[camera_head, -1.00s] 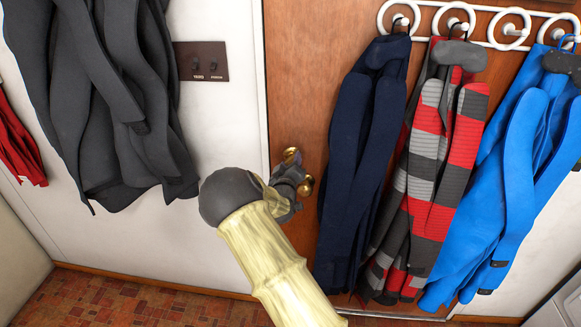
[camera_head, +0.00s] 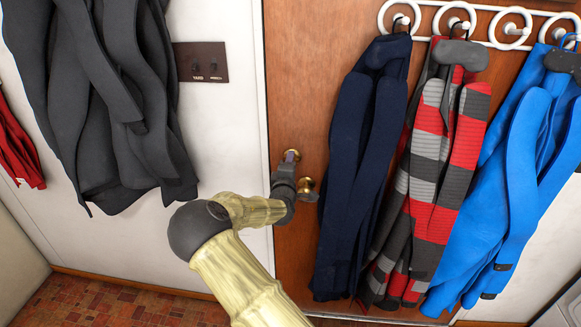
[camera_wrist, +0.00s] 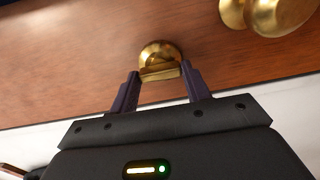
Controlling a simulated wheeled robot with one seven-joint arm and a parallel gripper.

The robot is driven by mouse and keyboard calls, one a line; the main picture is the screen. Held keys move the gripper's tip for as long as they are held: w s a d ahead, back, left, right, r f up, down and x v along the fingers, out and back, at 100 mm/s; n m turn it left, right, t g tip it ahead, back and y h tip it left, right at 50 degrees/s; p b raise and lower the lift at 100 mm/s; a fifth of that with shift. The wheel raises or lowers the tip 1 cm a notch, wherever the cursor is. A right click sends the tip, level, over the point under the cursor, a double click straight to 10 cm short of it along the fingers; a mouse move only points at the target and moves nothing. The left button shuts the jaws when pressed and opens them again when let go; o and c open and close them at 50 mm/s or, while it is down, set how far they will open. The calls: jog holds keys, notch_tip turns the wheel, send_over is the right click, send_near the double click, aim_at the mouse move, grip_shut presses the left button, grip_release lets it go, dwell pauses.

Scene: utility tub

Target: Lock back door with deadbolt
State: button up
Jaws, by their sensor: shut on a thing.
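The brown wooden back door (camera_head: 300,80) is closed against the white wall, as far as I see. The brass deadbolt (camera_head: 291,156) sits near the door's left edge, above the brass doorknob (camera_head: 306,186). In the wrist view the deadbolt (camera_wrist: 160,60) has a round base and a flat thumb-turn, and the doorknob (camera_wrist: 276,14) is at upper right. My gripper (camera_head: 288,170) is at the deadbolt. In the wrist view its two dark fingers (camera_wrist: 160,80) are shut on the thumb-turn, one on each side. The bolt itself is hidden.
A navy coat (camera_head: 362,160), a striped red-and-grey coat (camera_head: 430,180) and a blue coat (camera_head: 515,160) hang on the door's right, close to the knob. A dark grey coat (camera_head: 100,100) and a switch plate (camera_head: 201,62) are on the left wall. The tiled floor (camera_head: 110,300) is clear.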

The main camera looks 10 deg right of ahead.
jog(key=shift+a, duration=0.1)
dwell(0.4)
jog(key=o, duration=1)
jog(key=b+v, duration=0.2)
jog(key=v, duration=1.5)
jog(key=shift+s, duration=0.2)
